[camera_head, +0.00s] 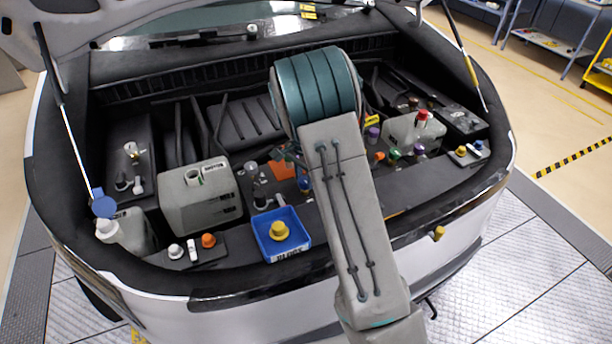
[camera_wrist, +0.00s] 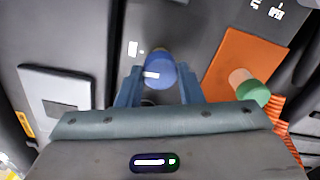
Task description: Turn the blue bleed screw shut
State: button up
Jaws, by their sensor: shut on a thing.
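The blue bleed screw (camera_wrist: 161,71) shows in the wrist view as a round blue head with a white mark that points left. My gripper (camera_wrist: 158,80) is shut on it, with one blue-grey finger on each side of the head. A tan part shows just behind the head. In the head view a small blue knob (camera_head: 304,184) shows at the left edge of my arm, and it looks like the same screw. My arm hides most of my gripper there.
An orange plate (camera_wrist: 240,62) and a green-tipped knob (camera_wrist: 252,91) stand close on the right in the wrist view. In the head view a blue tray (camera_head: 268,256) holds a yellow cap (camera_head: 279,230). A grey tank (camera_head: 200,200) stands left of my arm.

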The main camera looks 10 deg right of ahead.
jog(key=shift+m, duration=0.6)
jog(key=shift+a, duration=0.1)
jog(key=o, duration=1)
jog(key=shift+c, duration=0.2)
jog(key=shift+r, duration=0.1)
notch_tip(320, 180, up, 14)
jog(key=b, duration=0.1)
jog(key=shift+f, duration=0.2)
